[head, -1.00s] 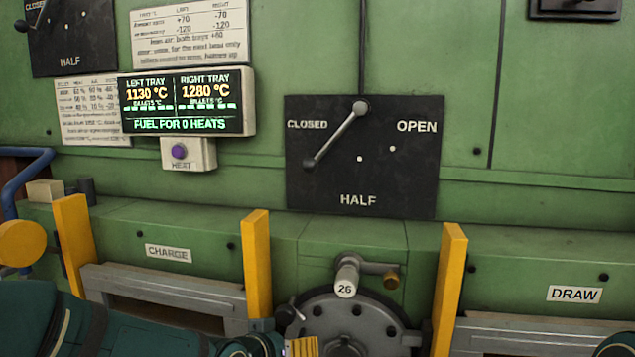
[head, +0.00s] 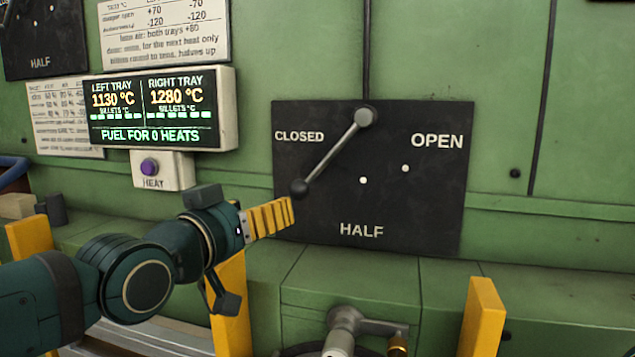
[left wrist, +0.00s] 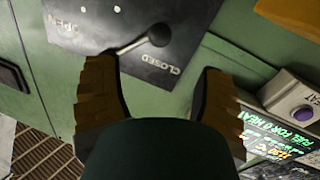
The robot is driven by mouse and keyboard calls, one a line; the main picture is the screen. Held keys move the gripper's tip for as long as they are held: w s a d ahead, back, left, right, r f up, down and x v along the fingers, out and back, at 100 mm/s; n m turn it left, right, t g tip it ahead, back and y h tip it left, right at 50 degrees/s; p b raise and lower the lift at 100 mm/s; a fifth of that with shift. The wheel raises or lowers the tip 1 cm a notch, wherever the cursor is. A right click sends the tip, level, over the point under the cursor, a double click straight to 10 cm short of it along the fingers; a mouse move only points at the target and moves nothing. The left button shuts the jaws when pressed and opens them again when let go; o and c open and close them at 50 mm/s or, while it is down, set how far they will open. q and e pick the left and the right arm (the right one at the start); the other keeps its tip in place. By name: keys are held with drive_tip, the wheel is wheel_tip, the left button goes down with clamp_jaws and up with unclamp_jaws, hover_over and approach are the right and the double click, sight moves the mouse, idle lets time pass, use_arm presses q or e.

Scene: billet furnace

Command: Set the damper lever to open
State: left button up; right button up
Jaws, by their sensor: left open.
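The damper lever (head: 335,152) is a grey rod with a dark round knob, pivoted at the top of a black plate (head: 420,215) marked CLOSED, HALF and OPEN. It slants down-left, with its knob below the CLOSED label. The lever (left wrist: 135,42) also shows in the left wrist view, its knob ahead of the gap between the fingers. My left gripper (head: 270,216) is just below and left of the knob in the head view. Its yellow ridged fingers stand apart in the left wrist view (left wrist: 157,68), with nothing between them. My right gripper is out of view.
A display (head: 160,107) reads left tray 1130 °C and right tray 1280 °C, with a purple HEAT button (head: 149,167) below. Yellow posts (head: 484,315) and a metal handle (head: 345,325) stick out below the plate. The space right of the lever is clear.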

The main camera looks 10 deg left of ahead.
sight(304, 188)
use_arm(q)
drive_tip(key=p+x, duration=0.1)
drive_tip(key=x, duration=1.2)
drive_tip(key=shift+w+d+p, duration=0.1)
drive_tip(key=shift+w+p, duration=0.2)
drive_tip(key=shift+p, duration=0.05)
clamp_jaws()
